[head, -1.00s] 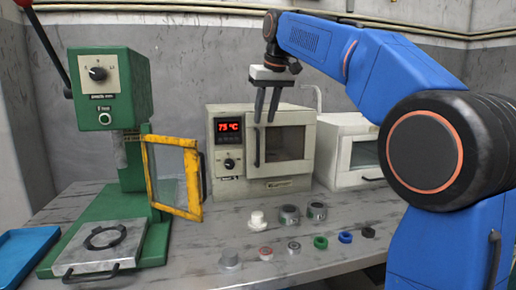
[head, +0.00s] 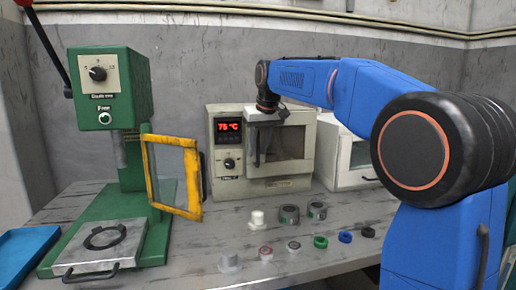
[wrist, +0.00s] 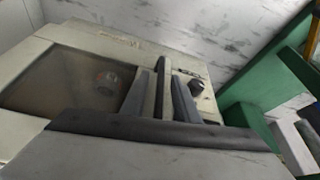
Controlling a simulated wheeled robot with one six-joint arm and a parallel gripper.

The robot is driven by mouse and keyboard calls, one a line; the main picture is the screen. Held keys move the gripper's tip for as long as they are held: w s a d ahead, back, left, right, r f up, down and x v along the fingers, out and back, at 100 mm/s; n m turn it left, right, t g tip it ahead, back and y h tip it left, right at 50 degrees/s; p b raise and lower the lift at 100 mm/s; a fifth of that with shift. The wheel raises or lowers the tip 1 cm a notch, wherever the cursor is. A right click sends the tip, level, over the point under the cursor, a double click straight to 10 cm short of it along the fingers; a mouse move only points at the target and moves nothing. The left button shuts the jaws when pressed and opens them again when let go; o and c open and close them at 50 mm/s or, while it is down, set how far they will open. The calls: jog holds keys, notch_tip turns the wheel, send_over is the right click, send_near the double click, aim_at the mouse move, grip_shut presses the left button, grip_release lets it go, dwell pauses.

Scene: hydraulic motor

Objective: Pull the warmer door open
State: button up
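The warmer (head: 229,163) is a cream box with a red display reading about 75 °C. Its windowed door (head: 287,145) looks shut, with a dark vertical handle (head: 257,150) on its left side. My gripper (head: 262,150) is at that handle, pointing down and partly blending with it. In the wrist view, my gripper (wrist: 160,98) has its two dark fingers apart, one on each side of the handle (wrist: 161,85). Small gaps seem to show, so it looks open around the handle. A round part (wrist: 105,80) shows dimly behind the window.
A green press (head: 110,100) with a yellow-framed guard (head: 173,175) swung out stands left of the warmer. A second cream unit (head: 350,160) stands close on the right. Several small rings and cylinders lie on the bench (head: 200,240) in front. A blue tray (head: 25,255) is far left.

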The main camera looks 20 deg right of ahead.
grip_shut()
